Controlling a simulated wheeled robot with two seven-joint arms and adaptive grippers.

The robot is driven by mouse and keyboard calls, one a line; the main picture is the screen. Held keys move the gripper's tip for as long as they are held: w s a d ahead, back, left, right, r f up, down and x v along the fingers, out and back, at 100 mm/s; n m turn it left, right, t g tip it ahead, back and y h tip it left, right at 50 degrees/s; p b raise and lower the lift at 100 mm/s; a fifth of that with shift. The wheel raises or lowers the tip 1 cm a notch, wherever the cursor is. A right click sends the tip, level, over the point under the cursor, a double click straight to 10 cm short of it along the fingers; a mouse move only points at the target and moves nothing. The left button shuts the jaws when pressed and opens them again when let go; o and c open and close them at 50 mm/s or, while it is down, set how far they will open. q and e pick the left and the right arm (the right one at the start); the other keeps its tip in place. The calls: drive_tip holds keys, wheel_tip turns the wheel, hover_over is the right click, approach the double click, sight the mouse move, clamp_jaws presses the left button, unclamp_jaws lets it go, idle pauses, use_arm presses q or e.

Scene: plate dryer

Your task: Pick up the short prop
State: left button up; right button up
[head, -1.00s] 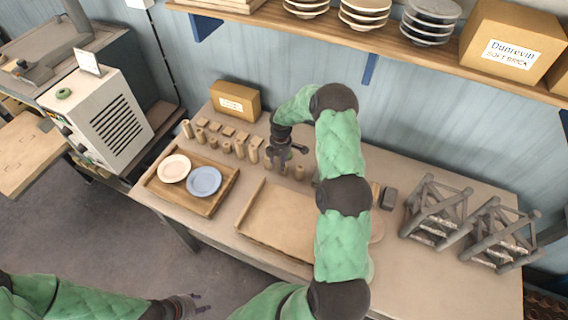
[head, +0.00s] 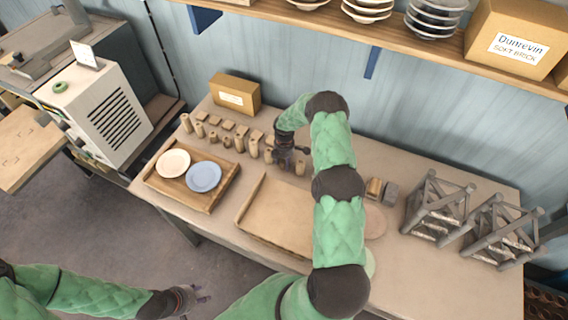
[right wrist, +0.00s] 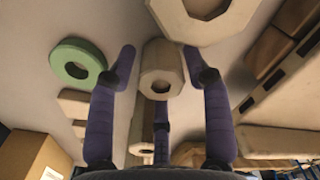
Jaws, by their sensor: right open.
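A row of pale wooden props of differing heights stands along the back of the table, one of them (head: 254,148) left of my right gripper. My right gripper (head: 288,166) is low over the right end of this row, its fingers pointing down. In the right wrist view, the open fingers (right wrist: 160,85) are spread around a pale faceted prop (right wrist: 160,58) with a hole in its end. I see no clear grip on it. I cannot tell its height from this view. My left gripper (head: 202,293) is empty, low at the front left, away from the table, its fingertips apart.
A wooden tray (head: 178,196) holds a pink plate (head: 173,163) and a blue plate (head: 204,177). An empty tray (head: 275,212) lies in the middle. Grey racks (head: 437,208) stand right. A cardboard box (head: 235,94) is behind the props. A green ring (right wrist: 78,63) shows beside the fingers.

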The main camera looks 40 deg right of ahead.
drive_tip(key=shift+f, duration=0.7)
drive_tip(key=c, duration=1)
drive_tip(key=shift+o, duration=0.2)
drive_tip(key=shift+r, duration=0.1)
